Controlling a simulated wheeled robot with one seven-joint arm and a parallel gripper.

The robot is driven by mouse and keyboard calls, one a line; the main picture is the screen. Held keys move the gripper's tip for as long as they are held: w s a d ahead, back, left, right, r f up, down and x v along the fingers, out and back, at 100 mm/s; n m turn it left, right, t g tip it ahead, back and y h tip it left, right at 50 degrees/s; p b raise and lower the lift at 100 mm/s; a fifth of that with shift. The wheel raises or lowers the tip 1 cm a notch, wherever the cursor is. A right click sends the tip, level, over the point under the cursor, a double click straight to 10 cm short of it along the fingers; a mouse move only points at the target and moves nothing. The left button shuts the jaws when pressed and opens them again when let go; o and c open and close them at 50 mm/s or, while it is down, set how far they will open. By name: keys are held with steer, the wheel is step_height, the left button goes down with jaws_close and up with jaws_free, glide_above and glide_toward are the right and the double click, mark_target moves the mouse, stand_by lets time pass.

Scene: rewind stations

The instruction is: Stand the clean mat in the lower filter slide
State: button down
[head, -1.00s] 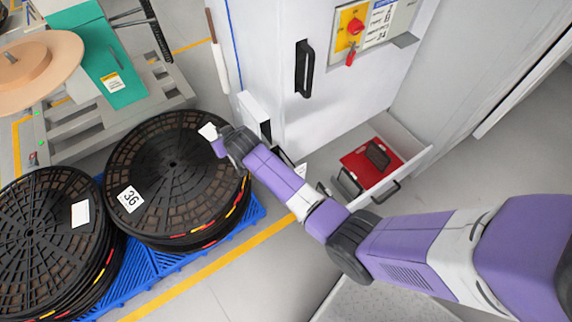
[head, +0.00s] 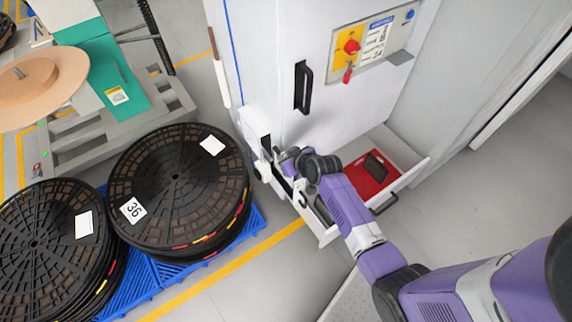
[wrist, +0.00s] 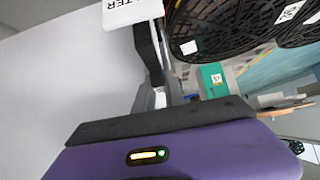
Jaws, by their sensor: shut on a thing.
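My gripper (wrist: 158,80) is shut on a dark, narrow thing, most likely the clean mat (wrist: 149,55), seen nearly edge-on. Its far end meets a white front with the letters "TER" (wrist: 133,12), part of a filter slide; I cannot tell whether it is inside or only beside it. In the head view my gripper (head: 284,158) is at the lower corner of the white cabinet, by the white slides (head: 264,172) jutting from its left side. The held thing is not clear there, and my arm hides part of the slides.
An open white drawer (head: 413,176) holds a red tray (head: 366,182) with a dark mat (head: 376,165) on it. Black reels (head: 178,185) sit on a blue pallet (head: 143,270) close to the left of the slides. Bare floor lies in front of the drawer.

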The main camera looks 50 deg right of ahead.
step_height(320, 180, down, 5)
steer(key=shift+r+b, duration=0.1)
steer(key=shift+b, duration=0.35)
steer(key=shift+s+d+f, duration=0.15)
steer(key=shift+d+f, duration=0.05)
steer(key=shift+f, duration=0.2)
steer(key=shift+f, duration=0.15)
steer(key=c, duration=1.4)
jaws_free()
